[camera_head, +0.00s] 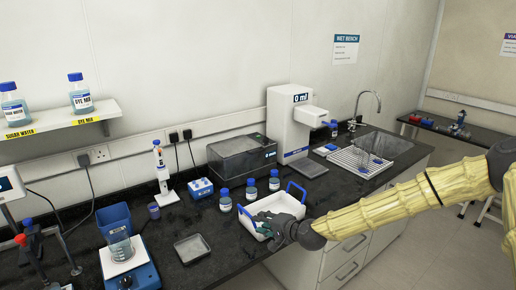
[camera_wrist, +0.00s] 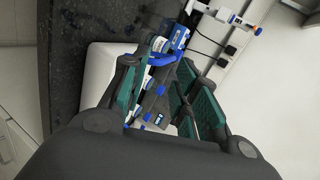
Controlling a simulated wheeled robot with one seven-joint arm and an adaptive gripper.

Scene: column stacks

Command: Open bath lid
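The bath (camera_head: 242,158) is a dark grey box on the black counter against the back wall. Its lid (camera_head: 240,145) looks shut. My gripper (camera_head: 266,226) is over the white tray in front of the bath, apart from the bath. In the wrist view its green-padded fingers (camera_wrist: 165,105) are spread, with no object clearly held between them. A dark grey body with a small label, which looks like the bath (camera_wrist: 155,103), shows beyond and between the fingers, partly hidden by them.
A white tray with blue handles (camera_head: 246,217) lies under my gripper. Several blue-capped bottles (camera_head: 251,189) stand between it and the bath. A white dispenser (camera_head: 288,125) stands right of the bath, and a blue box (camera_head: 200,188) left of it. A shallow metal dish (camera_head: 192,248) is nearer.

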